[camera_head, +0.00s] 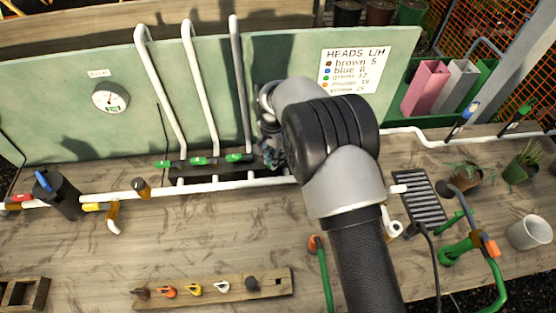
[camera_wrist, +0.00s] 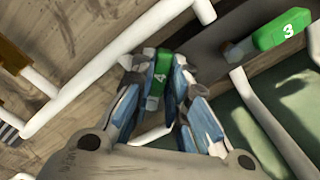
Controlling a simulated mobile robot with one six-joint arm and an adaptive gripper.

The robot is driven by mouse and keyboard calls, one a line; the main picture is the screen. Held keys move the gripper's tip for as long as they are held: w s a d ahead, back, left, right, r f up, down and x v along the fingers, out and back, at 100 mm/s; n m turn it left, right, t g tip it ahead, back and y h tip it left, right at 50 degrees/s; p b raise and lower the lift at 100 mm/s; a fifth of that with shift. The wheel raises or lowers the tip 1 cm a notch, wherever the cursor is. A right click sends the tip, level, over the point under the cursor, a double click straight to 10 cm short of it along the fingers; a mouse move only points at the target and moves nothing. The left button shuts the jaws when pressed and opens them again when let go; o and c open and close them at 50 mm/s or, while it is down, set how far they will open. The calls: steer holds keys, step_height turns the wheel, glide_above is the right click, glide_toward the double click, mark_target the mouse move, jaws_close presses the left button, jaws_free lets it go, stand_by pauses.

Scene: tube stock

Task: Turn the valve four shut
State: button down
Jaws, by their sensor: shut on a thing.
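Valve four's green handle (camera_wrist: 160,64), marked 4, sits between the two blue-grey fingers of my gripper (camera_wrist: 156,76) in the wrist view. The fingers are closed on its sides. Its length runs nearly up and down there, at a clear angle to the neighbouring green handle marked 3 (camera_wrist: 282,30). In the camera_head view my gripper (camera_head: 271,152) is at the right end of the valve row, largely hidden by my arm. Valve four is hidden there. Three other green handles (camera_head: 198,161) lie sideways across their white pipes.
A white pipe (camera_head: 235,185) runs along the bench in front of the valves. A green board with a gauge (camera_head: 110,97) and a heads sign (camera_head: 354,70) stands behind. A plank with nozzles (camera_head: 212,289) lies in front. Pots and a grate (camera_head: 425,199) are at right.

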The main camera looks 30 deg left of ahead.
steer(key=m, duration=0.1)
steer(key=a+m, duration=0.1)
steer(key=m, duration=0.2)
steer(key=shift+w+a+m+b, duration=0.3)
steer(key=shift+w+a, duration=0.05)
steer(key=shift+a, duration=0.05)
steer(key=shift+w+a+m, duration=0.25)
steer(key=shift+a+m, duration=0.05)
steer(key=shift+m, duration=0.55)
steer(key=shift+w+a+m, duration=0.2)
steer(key=shift+a+m, duration=0.05)
steer(key=shift+m, duration=0.6)
steer(key=c, duration=1.6)
jaws_free()
steer(key=shift+o, duration=0.2)
steer(key=shift+r, duration=0.1)
step_height(320, 180, up, 12)
